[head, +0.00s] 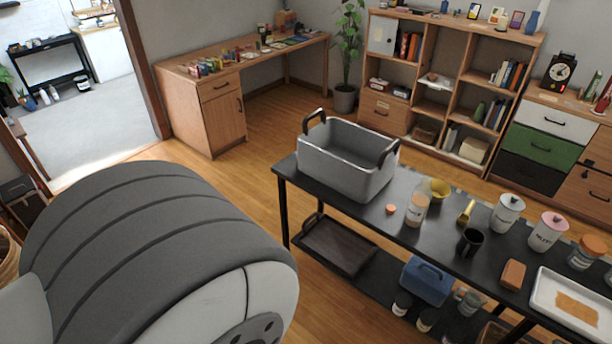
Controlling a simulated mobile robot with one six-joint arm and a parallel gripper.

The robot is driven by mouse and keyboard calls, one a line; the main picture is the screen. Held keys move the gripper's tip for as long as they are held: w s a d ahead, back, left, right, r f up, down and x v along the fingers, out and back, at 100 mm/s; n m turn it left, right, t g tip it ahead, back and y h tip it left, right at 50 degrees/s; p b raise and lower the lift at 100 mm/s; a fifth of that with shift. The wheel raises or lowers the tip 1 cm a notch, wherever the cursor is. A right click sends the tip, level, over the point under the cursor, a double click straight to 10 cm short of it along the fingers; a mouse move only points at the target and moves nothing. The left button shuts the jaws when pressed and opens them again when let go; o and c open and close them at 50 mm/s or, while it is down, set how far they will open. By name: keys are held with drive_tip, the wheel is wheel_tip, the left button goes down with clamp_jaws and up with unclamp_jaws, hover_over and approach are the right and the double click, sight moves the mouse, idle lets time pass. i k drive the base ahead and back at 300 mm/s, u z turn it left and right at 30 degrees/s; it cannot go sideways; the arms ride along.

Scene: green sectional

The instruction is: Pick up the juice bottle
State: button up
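A small pale bottle (417,208) with a peach-coloured lower part stands upright on the black table (350,206). It looks like the juice bottle, but its label is too small to read. A small orange round piece (391,209) lies just left of it. A yellow bowl or cup (439,191) is close behind it on the right. The large grey ribbed form at the lower left looks like part of my own arm. My gripper is not in view.
A grey bin with dark handles (345,170) stands left of the bottle. A black cup (469,242), yellow scoop (466,212), white canisters (507,214), brown block (513,274) and white tray (545,308) are to the right. Open wooden floor (245,180) lies left of the table.

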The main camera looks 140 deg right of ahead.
sight(421, 198)
drive_tip(key=z, duration=0.6)
drive_tip(key=i, duration=0.1)
drive_tip(key=z, duration=2.65)
drive_tip(key=k, duration=0.3)
drive_tip(key=z, duration=1.85)
drive_tip(key=k, duration=0.35)
drive_tip(key=z, duration=0.4)
drive_tip(key=i, duration=0.5)
drive_tip(key=z, duration=0.25)
drive_tip(key=k, duration=0.5)
drive_tip(key=u, duration=0.15)
drive_tip(key=i, duration=0.35)
drive_tip(key=z, duration=0.05)
